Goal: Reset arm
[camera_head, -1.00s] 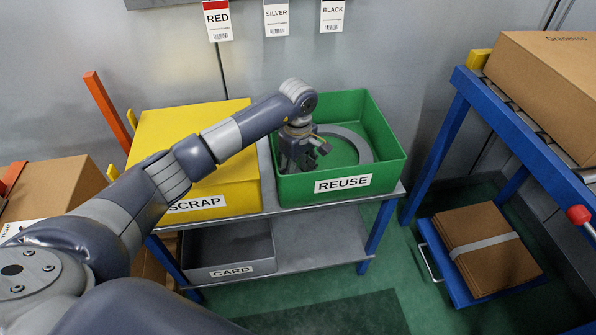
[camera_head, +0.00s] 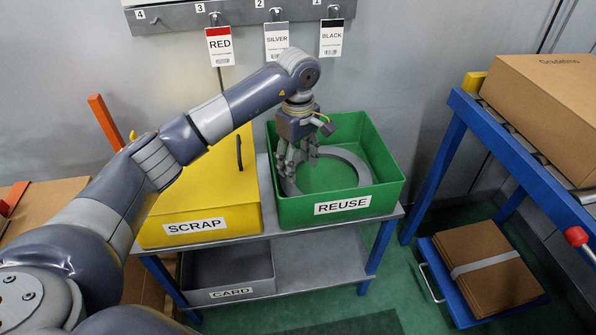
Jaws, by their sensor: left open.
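My left arm reaches in from the left, across the yellow SCRAP bin. My left gripper (camera_head: 297,158) points down over the left part of the green REUSE bin (camera_head: 339,207). Its fingers are apart and appear empty. A grey ring (camera_head: 353,163) lies in the green bin, and the gripper and its fingers hide part of the ring's left side. I cannot tell whether the fingers touch the ring. My right gripper is not in view.
The yellow SCRAP bin (camera_head: 235,219) stands beside the green one on a grey shelf unit, with a grey CARD bin (camera_head: 229,284) below. Tags hang from a wall rail (camera_head: 180,17). A blue roller stand (camera_head: 520,155) holds a cardboard box (camera_head: 550,85) at right.

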